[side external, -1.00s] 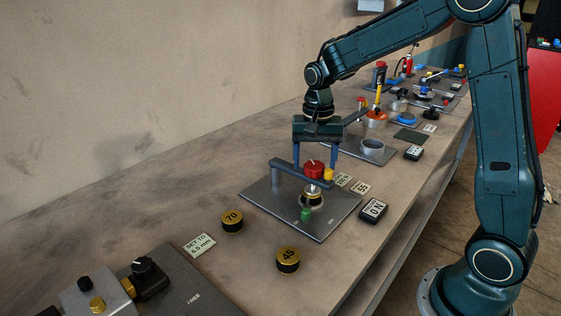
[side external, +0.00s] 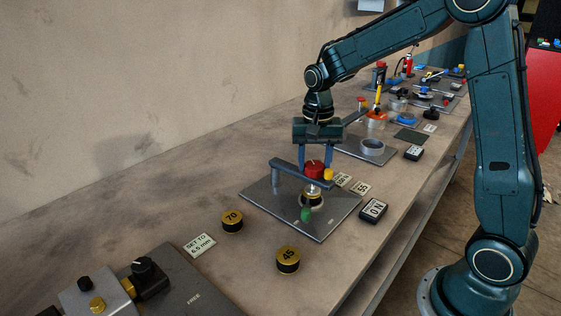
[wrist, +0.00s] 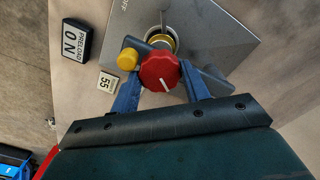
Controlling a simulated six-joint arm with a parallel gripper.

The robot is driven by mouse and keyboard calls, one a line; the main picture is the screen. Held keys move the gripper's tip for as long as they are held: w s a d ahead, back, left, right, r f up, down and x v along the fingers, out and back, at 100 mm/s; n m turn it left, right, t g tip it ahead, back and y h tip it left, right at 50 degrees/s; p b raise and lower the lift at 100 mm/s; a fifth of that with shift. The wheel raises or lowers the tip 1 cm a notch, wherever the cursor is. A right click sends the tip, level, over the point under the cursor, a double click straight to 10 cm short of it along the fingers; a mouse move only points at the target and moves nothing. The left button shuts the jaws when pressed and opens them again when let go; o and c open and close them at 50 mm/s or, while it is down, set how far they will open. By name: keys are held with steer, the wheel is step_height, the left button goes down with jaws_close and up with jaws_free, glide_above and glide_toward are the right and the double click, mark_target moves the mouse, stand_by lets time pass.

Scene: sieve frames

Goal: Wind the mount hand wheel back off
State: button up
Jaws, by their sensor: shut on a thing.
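The red hand wheel (side external: 315,168) sits on a grey bar (side external: 285,170) above a metal base plate (side external: 265,196). In the wrist view the ribbed wheel (wrist: 158,72) shows a white line on top. My gripper (side external: 315,158) points down with its two blue fingers on either side of the wheel, shut on it. A yellow knob (side external: 328,174) sits beside the wheel on the bar. Below the bar is a gold-rimmed round piece (side external: 312,200), partly hidden, and a green knob (side external: 306,214) in front of it.
Black-and-gold discs marked 70 (side external: 232,221) and 45 (side external: 288,260) lie on the bench at the front. A black "ON" block (side external: 373,211) stands right of the plate. The bench left of the plate is clear.

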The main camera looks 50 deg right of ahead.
steer(key=n, duration=0.4)
steer(key=shift+n, duration=0.4)
steer(key=n, duration=1.5)
stand_by(0.4)
steer(key=o, duration=1)
